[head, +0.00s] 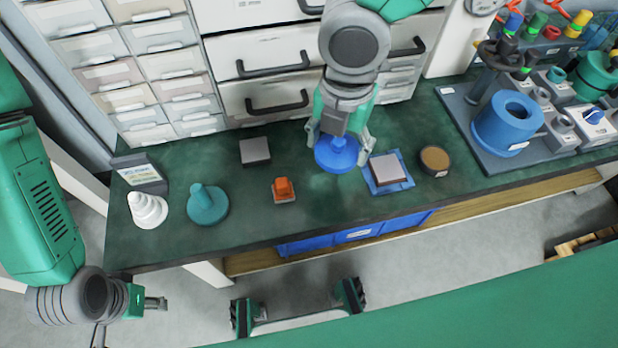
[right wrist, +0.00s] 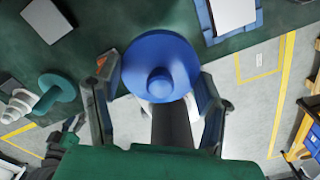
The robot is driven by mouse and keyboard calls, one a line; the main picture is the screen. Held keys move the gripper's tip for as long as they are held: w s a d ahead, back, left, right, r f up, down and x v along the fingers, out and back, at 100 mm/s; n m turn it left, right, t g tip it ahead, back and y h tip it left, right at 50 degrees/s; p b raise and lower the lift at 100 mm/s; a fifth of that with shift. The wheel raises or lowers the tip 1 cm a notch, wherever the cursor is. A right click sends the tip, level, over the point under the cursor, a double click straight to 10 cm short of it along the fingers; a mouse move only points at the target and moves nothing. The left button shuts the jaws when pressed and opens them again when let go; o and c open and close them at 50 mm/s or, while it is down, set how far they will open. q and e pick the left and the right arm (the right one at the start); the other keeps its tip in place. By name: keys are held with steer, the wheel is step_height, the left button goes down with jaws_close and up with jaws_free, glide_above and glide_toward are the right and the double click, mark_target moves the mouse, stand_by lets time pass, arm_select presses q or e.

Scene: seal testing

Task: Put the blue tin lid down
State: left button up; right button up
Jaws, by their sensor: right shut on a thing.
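The blue tin lid (head: 337,155) is a round disc with a knob, over the middle of the green bench top. My right gripper (head: 341,134) comes down from above and is shut on it. In the right wrist view the lid (right wrist: 160,62) shows between the two fingers of the right gripper (right wrist: 156,95). I cannot tell whether the lid touches the bench. My left gripper (head: 155,303) is low at the left, off the front of the bench, and looks empty; its finger opening is unclear.
Right of the lid are a blue square tray (head: 402,186) bearing a pale block and a brown round tin (head: 435,159). Left are an orange-topped piece (head: 283,189), a grey block (head: 255,151), a teal knobbed disc (head: 208,207) and a white stepped cone (head: 148,209). Drawers (head: 262,60) stand behind.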

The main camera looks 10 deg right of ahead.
steer(key=b, duration=0.3)
glide_above(331, 184)
step_height(331, 184, down, 6)
steer(key=shift+d+r, duration=0.1)
steer(key=shift+d, duration=0.05)
steer(key=f, duration=0.1)
steer(key=f+b, duration=0.1)
steer(key=f, duration=0.1)
steer(key=f+b, duration=0.1)
steer(key=shift+a+f, duration=0.2)
steer(key=shift+a, duration=0.2)
steer(key=shift+r, duration=0.1)
steer(key=shift+d, duration=0.15)
steer(key=shift+d, duration=0.1)
steer(key=o, duration=1)
